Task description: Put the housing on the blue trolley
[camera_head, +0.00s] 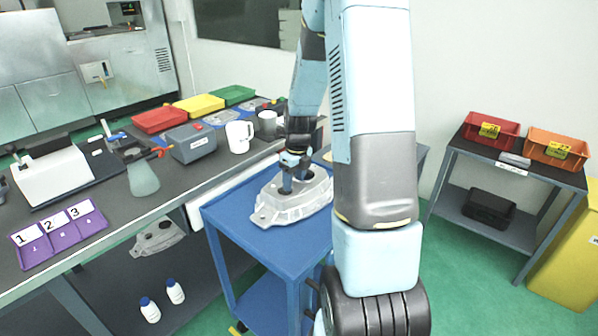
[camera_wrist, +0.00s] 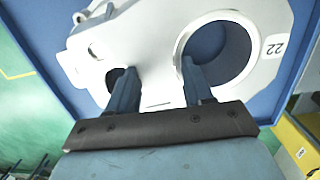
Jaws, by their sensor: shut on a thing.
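The housing (camera_head: 291,205) is a light grey casting on or just above the top of the blue trolley (camera_head: 234,223); I cannot tell whether it touches. My gripper (camera_head: 294,186) points down at it and is shut on part of it. In the wrist view, the housing (camera_wrist: 150,62) shows a large round opening, a smaller hole and a label reading 22. The gripper's fingers (camera_wrist: 156,88) stand at these two openings, with the metal between them. The blue trolley top (camera_wrist: 285,98) shows around the housing. My arm hides the trolley's right part in the head view.
The dark workbench (camera_head: 110,205) on the left carries a purple numbered tray (camera_head: 60,234), a flask (camera_head: 142,178), a grey box (camera_head: 192,142) and mugs. Another casting (camera_head: 157,238) lies on its lower shelf. A side table (camera_head: 512,167) with red and orange bins stands right.

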